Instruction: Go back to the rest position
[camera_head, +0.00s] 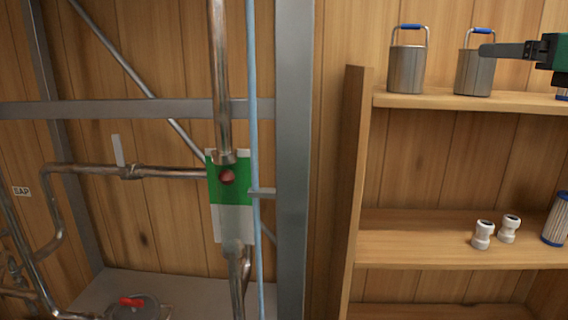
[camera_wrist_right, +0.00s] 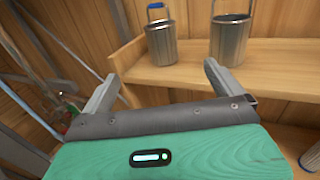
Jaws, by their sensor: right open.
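My right gripper (camera_head: 487,51) comes in from the right edge in the head view, in front of the upper shelf and overlapping the right one of two metal pails. In the right wrist view my right gripper (camera_wrist_right: 158,82) is open, its two fingers spread with nothing between them. The left pail (camera_head: 407,68) and the right pail (camera_head: 474,76) stand upright on the upper shelf, both with blue-gripped handles. They also show beyond the fingers in the wrist view, the left pail (camera_wrist_right: 161,45) and the right pail (camera_wrist_right: 229,40). My left gripper is not in view.
A wooden shelf unit (camera_head: 357,150) stands at the right. Its lower shelf (camera_head: 400,240) holds two white fittings (camera_head: 483,235) and a blue-ended filter cartridge (camera_head: 557,220). At the left, a grey metal frame (camera_head: 295,150) carries pipes and a green-and-white panel (camera_head: 230,195).

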